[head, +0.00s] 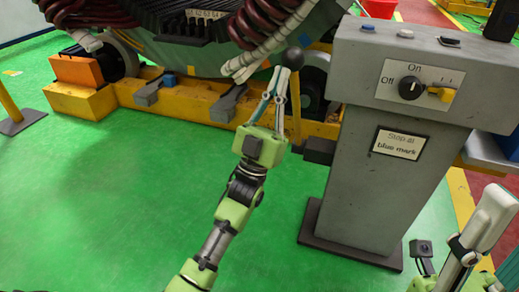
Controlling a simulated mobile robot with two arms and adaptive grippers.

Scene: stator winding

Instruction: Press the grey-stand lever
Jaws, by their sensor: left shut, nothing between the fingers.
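The grey stand (375,185) stands upright right of centre. Its lever has a thin brownish rod and a black ball knob (293,58). It stands nearly upright at the stand's left side, above a dark block (320,150). My left gripper (279,73) is shut and empty, with its fingers pointing up. Its fingertips are just left of and below the knob in the picture, overlapping near the rod. I cannot tell whether they touch it. Parts of my right arm show at the lower right, without clear fingers.
The stand's top has a black rotary knob (411,88), a yellow switch (443,94) and several buttons. A label (397,143) reads "Stop at blue mark". Behind are a yellow frame (190,104) and a large stator (200,45) with dark red coils.

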